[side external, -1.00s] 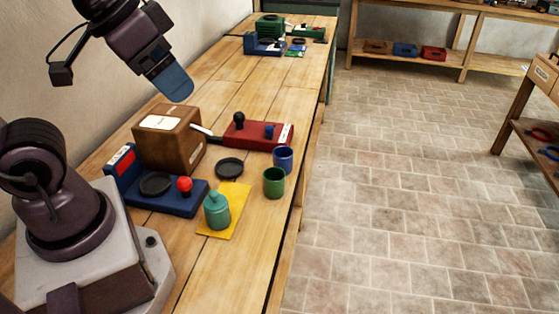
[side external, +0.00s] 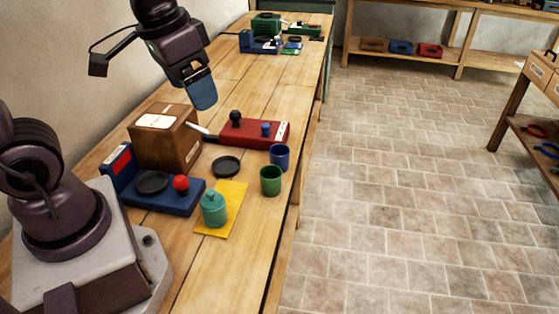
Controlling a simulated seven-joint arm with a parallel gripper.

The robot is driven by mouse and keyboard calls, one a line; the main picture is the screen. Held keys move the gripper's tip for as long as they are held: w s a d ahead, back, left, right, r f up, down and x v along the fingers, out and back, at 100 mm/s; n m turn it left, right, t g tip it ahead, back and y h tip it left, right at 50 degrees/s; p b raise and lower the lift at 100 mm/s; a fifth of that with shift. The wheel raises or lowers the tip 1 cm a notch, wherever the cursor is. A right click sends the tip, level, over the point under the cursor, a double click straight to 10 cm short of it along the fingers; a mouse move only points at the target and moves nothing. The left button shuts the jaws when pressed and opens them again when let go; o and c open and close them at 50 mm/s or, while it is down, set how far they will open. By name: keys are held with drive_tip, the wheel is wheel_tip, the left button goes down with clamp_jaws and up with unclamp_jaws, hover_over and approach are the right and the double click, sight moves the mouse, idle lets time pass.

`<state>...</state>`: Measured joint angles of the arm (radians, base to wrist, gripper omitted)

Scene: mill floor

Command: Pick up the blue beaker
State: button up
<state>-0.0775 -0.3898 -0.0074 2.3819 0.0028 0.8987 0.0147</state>
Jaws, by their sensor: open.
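The blue beaker (side external: 279,158) stands upright on the wooden bench near its right edge, just behind a green beaker (side external: 271,181). My gripper (side external: 203,95), with blue fingers, is in the air above the bench, up and to the left of the blue beaker and well apart from it. It is open and holds nothing. One finger hides most of the other from this side.
A blue device (side external: 160,190), a black disc (side external: 226,166) and a teal jar (side external: 214,208) on a yellow sheet (side external: 236,198) are nearer. The far bench middle is clear.

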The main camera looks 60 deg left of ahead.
drive_tip(key=w+a+f+m+g, duration=0.35)
drive_tip(key=w+f, duration=0.35)
drive_tip(key=w, duration=0.3)
drive_tip(key=m, duration=0.7)
hover_over(279, 158)
drive_tip(key=shift+n, duration=0.25)
drive_tip(key=f, duration=0.7)
drive_tip(key=a+f, duration=0.1)
drive_tip(key=f, duration=0.3)
drive_tip(key=shift+s+f, duration=0.3)
drive_tip(key=f+m, duration=0.1)
drive_tip(key=f, duration=0.1)
drive_tip(key=w+f+m, duration=0.1)
drive_tip(key=f, duration=0.1)
drive_tip(key=w+f+m, duration=0.1)
drive_tip(key=m, duration=0.1)
drive_tip(key=shift+w+a+f+t, duration=0.2)
drive_tip(key=shift+a+f+t, duration=0.05)
drive_tip(key=shift+f+t, duration=0.15)
drive_tip(key=shift+s+a+f, duration=0.1)
drive_tip(key=shift+a+f, duration=0.05)
drive_tip(key=shift+f, duration=1.4)
drive_tip(key=shift+s+a+f, duration=0.1)
drive_tip(key=shift+f, duration=1.4)
drive_tip(key=shift+w, duration=0.1)
drive_tip(key=shift+c, duration=0.3)
